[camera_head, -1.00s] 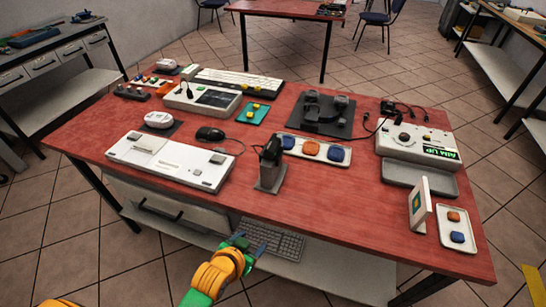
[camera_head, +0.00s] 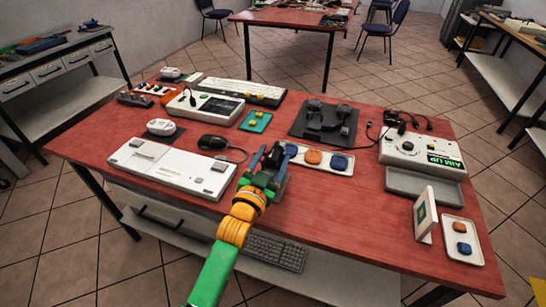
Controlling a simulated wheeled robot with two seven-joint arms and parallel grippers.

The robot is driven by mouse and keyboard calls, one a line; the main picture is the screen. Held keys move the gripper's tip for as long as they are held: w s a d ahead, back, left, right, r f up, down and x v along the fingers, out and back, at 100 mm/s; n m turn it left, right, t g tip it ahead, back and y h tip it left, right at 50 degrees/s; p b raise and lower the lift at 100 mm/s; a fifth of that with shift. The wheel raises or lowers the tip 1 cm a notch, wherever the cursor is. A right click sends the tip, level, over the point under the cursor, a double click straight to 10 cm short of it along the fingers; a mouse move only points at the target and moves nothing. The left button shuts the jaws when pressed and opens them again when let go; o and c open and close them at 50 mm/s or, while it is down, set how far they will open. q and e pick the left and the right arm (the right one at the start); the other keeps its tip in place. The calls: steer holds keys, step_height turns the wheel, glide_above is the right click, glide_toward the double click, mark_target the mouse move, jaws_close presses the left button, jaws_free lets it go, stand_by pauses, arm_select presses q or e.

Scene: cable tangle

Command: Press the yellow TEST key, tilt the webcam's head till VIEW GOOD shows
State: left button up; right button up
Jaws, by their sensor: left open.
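The webcam, a dark head on a grey stand (camera_head: 281,186), is near the table's front edge, mostly hidden behind my left gripper (camera_head: 265,160). The gripper is open, its blue fingers pointing away from me at the webcam's head. I cannot tell whether they touch it. The white control box (camera_head: 420,145) at the right has a lit green display (camera_head: 444,160) that seems to read "AIM UP". I cannot make out a key marked TEST; small yellow keys show on a teal pad (camera_head: 255,121). My right gripper is out of view.
A white tray with orange and blue pieces (camera_head: 313,158) lies just right of the webcam. A white console (camera_head: 170,168) and black mouse (camera_head: 212,142) lie left. An upright white card (camera_head: 424,215) stands front right. The red table (camera_head: 340,205) is clear at front middle.

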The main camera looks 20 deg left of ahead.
mark_target(270, 162)
arm_select(q)
steer(key=shift+w, duration=0.25)
jaws_close()
steer(key=shift+r+n+p, duration=0.25)
steer(key=shift+n+p, duration=0.15)
steer(key=shift+p, duration=0.1)
steer(key=shift+f, duration=0.2)
jaws_free()
steer(key=shift+s, duration=0.15)
steer(key=s, duration=0.7)
steer(key=shift+a, duration=0.15)
